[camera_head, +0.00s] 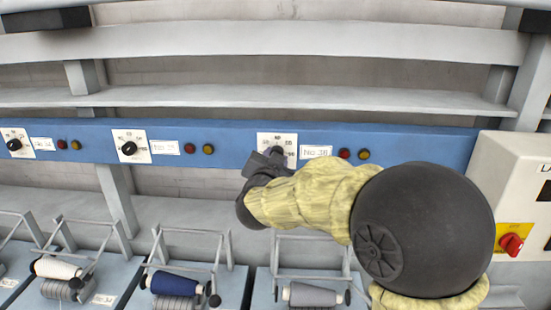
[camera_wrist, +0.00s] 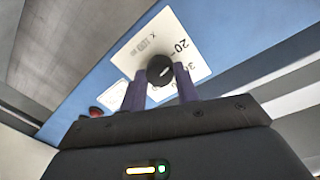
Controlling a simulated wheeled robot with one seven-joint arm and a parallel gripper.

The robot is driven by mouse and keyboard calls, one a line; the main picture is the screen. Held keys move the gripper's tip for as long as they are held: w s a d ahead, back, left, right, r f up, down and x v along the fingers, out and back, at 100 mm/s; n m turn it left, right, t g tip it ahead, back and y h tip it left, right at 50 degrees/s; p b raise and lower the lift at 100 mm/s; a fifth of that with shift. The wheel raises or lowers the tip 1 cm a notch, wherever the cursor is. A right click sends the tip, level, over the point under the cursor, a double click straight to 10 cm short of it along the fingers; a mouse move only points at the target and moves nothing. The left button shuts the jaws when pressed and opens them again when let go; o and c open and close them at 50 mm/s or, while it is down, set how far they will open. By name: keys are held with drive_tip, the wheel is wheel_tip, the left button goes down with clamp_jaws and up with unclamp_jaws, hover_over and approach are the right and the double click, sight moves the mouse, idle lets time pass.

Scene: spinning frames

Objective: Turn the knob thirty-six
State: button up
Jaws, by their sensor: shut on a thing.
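The knob is a small black dial on a white numbered plate (camera_head: 290,139), beside a label (camera_head: 316,151) that seems to read No 36, though the print is blurred. My gripper (camera_head: 272,157) covers most of the knob in the head view. In the wrist view, the black knob (camera_wrist: 159,68) sits between the two purple-grey fingers of my gripper (camera_wrist: 160,88), which is shut on it. A white pointer mark shows on the knob's face, and part of a printed 20 is readable on the plate.
Similar knobs (camera_head: 129,148) (camera_head: 14,144) sit further left on the blue rail (camera_head: 225,135). A red button (camera_head: 344,154) and an amber button (camera_head: 364,155) are right of the label. A box with a red switch (camera_head: 511,243) stands at right. Spools (camera_head: 175,283) lie below.

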drive_tip(key=shift+f, duration=0.15)
drive_tip(key=o, duration=1)
drive_tip(key=s+b, duration=0.2)
drive_tip(key=s, duration=0.3)
drive_tip(key=s+a+b, duration=0.1)
drive_tip(key=s, duration=0.5)
drive_tip(key=s+b, duration=0.2)
drive_tip(key=s, duration=0.4)
drive_tip(key=shift+s+a+r+b, duration=0.15)
drive_tip(key=shift+a+r+b, duration=0.2)
drive_tip(key=shift+a+r, duration=0.05)
